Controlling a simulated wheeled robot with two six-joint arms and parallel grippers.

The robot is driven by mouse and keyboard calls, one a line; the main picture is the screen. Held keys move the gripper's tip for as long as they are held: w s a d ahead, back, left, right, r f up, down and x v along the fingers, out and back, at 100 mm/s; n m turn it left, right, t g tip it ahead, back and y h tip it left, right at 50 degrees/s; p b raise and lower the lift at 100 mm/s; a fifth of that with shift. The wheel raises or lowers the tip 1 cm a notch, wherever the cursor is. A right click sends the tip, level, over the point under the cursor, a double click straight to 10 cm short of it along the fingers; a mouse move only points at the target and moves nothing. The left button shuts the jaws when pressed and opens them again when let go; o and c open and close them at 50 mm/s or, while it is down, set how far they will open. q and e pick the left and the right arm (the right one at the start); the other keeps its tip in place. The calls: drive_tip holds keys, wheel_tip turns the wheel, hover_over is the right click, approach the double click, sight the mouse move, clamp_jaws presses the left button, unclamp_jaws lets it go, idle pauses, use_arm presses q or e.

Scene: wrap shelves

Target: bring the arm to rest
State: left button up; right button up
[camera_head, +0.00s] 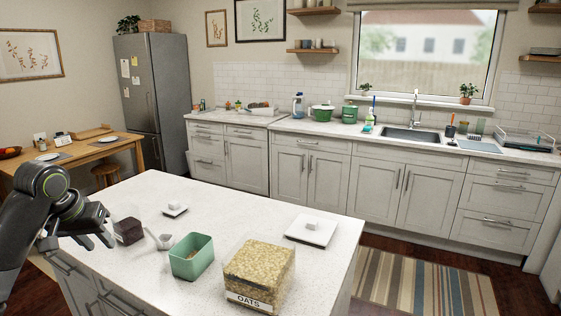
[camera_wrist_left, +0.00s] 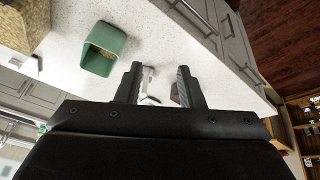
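My left gripper (camera_head: 105,228) is at the left side of the island, near its left edge. In the left wrist view its two fingers (camera_wrist_left: 158,86) are apart with nothing held between them. A dark brown block-like container (camera_head: 128,231) stands just right of the fingers in the head view. A pale scoop (camera_head: 160,240) lies beside it; a pale piece, apparently the scoop, shows beyond the fingers in the wrist view (camera_wrist_left: 148,78). My right gripper is not in view.
On the white island top (camera_head: 240,208) stand a green open container (camera_head: 192,257) and a clear box of oats (camera_head: 262,270). A small white lid (camera_head: 174,210) and a larger one (camera_head: 312,231) lie behind them. A wooden table (camera_head: 85,153) is at far left.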

use_arm(q)
drive_tip(key=w+a+f+n, duration=0.1)
drive_tip(key=w+f, duration=0.2)
drive_tip(key=f, duration=0.8)
drive_tip(key=s+f, duration=0.4)
drive_tip(key=f, duration=0.7)
drive_tip(key=s+a+f+n+g+y, duration=0.1)
drive_tip(key=s+f, duration=0.2)
drive_tip(key=f, duration=0.9)
drive_tip(key=s+f, duration=0.4)
drive_tip(key=f, duration=0.7)
drive_tip(key=s+d+f+m+g, duration=0.1)
drive_tip(key=s+d+f, duration=0.2)
drive_tip(key=s+f, duration=0.55)
drive_tip(key=s+d+f+m, duration=0.1)
drive_tip(key=s+d+f, duration=0.2)
drive_tip(key=s+f, duration=0.55)
drive_tip(key=s+d+f+g, duration=0.1)
drive_tip(key=s+d+f, duration=0.3)
drive_tip(key=s, duration=0.9)
drive_tip(key=s+d+f, duration=0.2)
drive_tip(key=s, duration=0.4)
drive_tip(key=s+d+f+m, duration=0.1)
drive_tip(key=s+d+f, duration=0.1)
drive_tip(key=s, duration=0.4)
drive_tip(key=shift+d+m, duration=0.3)
drive_tip(key=shift+d, duration=0.25)
